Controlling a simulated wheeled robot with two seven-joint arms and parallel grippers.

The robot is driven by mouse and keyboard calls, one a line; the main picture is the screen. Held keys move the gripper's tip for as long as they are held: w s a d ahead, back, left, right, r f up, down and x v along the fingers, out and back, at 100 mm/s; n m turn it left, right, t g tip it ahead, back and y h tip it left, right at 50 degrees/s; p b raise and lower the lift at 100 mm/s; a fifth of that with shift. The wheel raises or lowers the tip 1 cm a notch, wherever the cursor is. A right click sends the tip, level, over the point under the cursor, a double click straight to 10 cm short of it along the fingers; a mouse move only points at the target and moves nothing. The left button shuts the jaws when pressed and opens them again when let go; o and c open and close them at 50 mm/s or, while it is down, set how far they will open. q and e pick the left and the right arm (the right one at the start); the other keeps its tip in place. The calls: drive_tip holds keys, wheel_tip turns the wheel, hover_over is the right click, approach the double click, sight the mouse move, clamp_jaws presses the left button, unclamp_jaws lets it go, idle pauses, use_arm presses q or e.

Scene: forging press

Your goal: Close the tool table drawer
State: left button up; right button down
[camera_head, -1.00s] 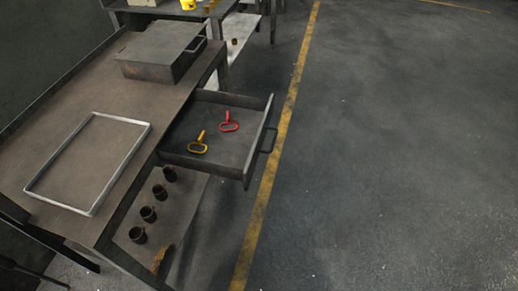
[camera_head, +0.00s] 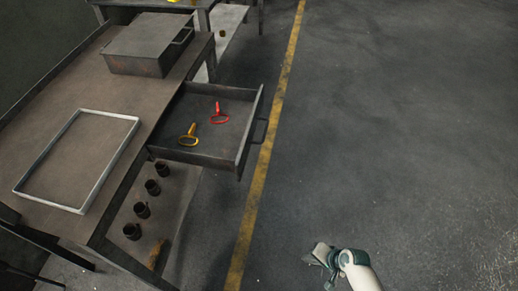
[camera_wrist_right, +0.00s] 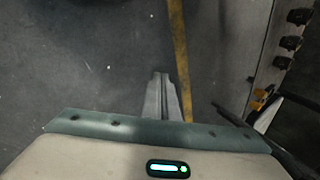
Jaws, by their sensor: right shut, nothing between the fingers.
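The tool table (camera_head: 62,112) stands at the left in the head view. Its drawer (camera_head: 235,148) is pulled out to the right and stands open. A dark handle (camera_head: 258,131) sits on the drawer's front. A yellow-handled tool (camera_head: 188,138) and a red-handled tool (camera_head: 218,117) lie inside the drawer. My right gripper (camera_head: 318,256) is at the lower right over the floor, apart from the drawer and empty. In the right wrist view its fingers (camera_wrist_right: 161,82) are together, pointing at the floor. My left gripper is not in view.
A metal box (camera_head: 140,62) and an empty shallow tray (camera_head: 76,160) rest on the tabletop. Several dark cups (camera_head: 142,210) stand on the lower shelf. A yellow line (camera_head: 262,165) runs along the floor. The floor to the right is clear.

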drive_tip(key=w+a+r+m+t+y, duration=0.1)
drive_tip(key=w+a+r+m+y, duration=0.1)
drive_tip(key=w+r+m+y, duration=0.55)
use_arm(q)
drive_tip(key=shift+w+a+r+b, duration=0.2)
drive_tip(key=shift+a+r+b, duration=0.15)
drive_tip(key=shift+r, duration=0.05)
use_arm(e)
drive_tip(key=w+r+m+y, duration=0.2)
drive_tip(key=w+r, duration=0.3)
drive_tip(key=r, duration=1)
drive_tip(key=w+a+r+m+y, duration=0.1)
drive_tip(key=w+r+m+y, duration=0.2)
drive_tip(key=r, duration=1.2)
drive_tip(key=shift+w+a+r+m, duration=0.15)
drive_tip(key=shift+w+r+m, duration=0.25)
drive_tip(key=shift+w, duration=0.65)
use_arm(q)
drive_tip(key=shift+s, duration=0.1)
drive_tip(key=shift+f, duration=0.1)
use_arm(e)
drive_tip(key=shift+a, duration=0.15)
